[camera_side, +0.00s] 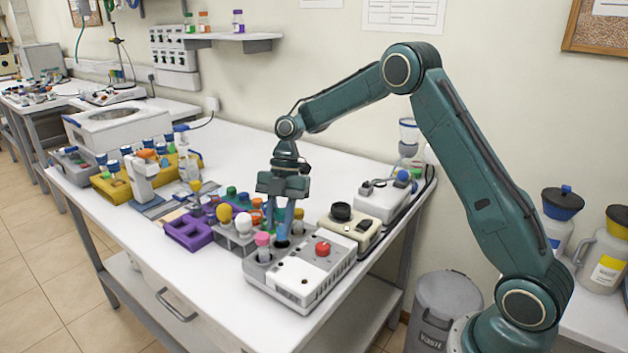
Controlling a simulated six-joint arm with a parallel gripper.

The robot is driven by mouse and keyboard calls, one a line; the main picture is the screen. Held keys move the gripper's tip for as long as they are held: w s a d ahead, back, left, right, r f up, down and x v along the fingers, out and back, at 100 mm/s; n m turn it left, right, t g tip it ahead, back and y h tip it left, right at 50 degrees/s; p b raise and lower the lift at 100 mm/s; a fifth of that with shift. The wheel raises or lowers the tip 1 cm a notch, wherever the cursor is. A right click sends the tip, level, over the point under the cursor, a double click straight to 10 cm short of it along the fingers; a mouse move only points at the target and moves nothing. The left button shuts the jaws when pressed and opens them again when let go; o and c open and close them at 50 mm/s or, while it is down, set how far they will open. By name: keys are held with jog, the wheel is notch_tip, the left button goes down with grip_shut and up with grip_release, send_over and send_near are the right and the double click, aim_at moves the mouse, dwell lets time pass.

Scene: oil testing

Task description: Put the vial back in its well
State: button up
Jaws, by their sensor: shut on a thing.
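My gripper (284,228) points straight down over the left end of a grey-white block device (305,280) with a red knob. It is shut on a vial, which is mostly hidden between the fingers. The fingertips are at or just above a dark round well (282,244) in the device's top. I cannot tell whether the vial's lower end is inside the well. A pink-capped vial (262,246) stands upright in the device, just left of the gripper.
A purple rack (188,232) and a grey rack with yellow and white round-topped items (243,228) stand close on the left. A beige device with a black knob (350,230) is close on the right. The table front (190,285) is clear.

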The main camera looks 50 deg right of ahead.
jog(key=shift+f, duration=1.35)
dwell(1.0)
dwell(0.6)
jog(key=o, duration=1)
jog(key=shift+r, duration=0.1)
jog(key=v, duration=1.1)
jog(key=shift+w+d+r, duration=0.15)
jog(key=shift+r, duration=0.1)
jog(key=shift+r, duration=0.1)
